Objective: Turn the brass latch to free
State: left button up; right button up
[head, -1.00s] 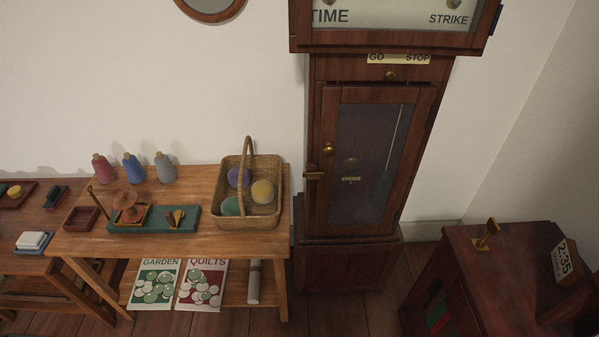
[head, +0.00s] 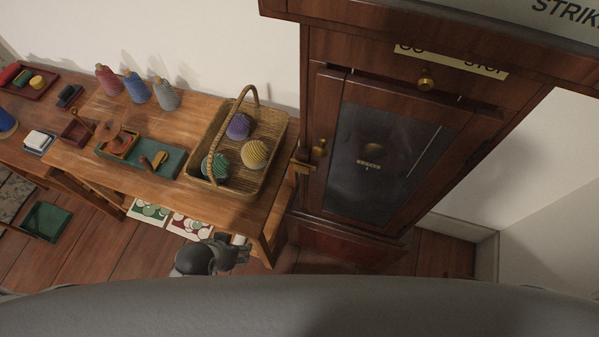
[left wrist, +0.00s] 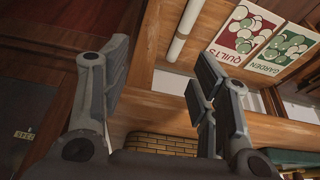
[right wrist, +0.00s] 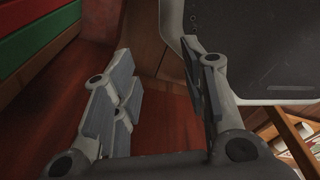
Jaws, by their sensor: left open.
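The brass latch (head: 303,167) sits on the left edge of the dark wooden clock case's glazed door (head: 375,160) in the head view, beside a round brass knob (head: 320,148). The door looks shut. My left gripper (head: 240,252) is below and left of the latch, low beside the yarn table's right end, apart from the latch. In the left wrist view its fingers (left wrist: 160,85) are spread with nothing between them. My right gripper shows only in its wrist view (right wrist: 160,95), fingers apart and empty; the latch is not seen there.
The yarn table (head: 165,195) stands just left of the clock, with a handled basket (head: 278,150) of yarn balls near the latch. A GO/STOP plate (head: 460,62) and another brass knob (head: 426,82) are above the door. Open floor (head: 95,260) shows at lower left.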

pick_arm(q)
jog(key=d+r, duration=0.1)
jog(key=w+d+r+m+t+h, duration=0.1)
jog(key=d+r, duration=0.1)
jog(key=w+d+r+t+h, duration=0.1)
jog(key=d, duration=0.1)
jog(key=shift+d+r+m, duration=0.25)
jog(key=shift+m, duration=0.05)
jog(key=n+t+h, duration=0.1)
jog(key=t+h, duration=0.1)
jog(key=t, duration=0.9)
send_near(301, 172)
jog(key=p+x, duration=0.1)
jog(key=x, duration=0.7)
jog(key=shift+w+p, duration=0.3)
jog(key=shift+p, duration=0.1)
pick_arm(e)
jog(key=shift+s+a+r, duration=0.3)
jog(key=shift+r, duration=0.2)
jog(key=shift+s+a+r, duration=0.25)
jog(key=shift+a+r, duration=0.05)
jog(key=shift+r, duration=0.15)
pick_arm(q)
jog(key=shift+c, duration=0.3)
jog(key=c, duration=1)
pick_arm(e)
jog(key=shift+d, duration=0.25)
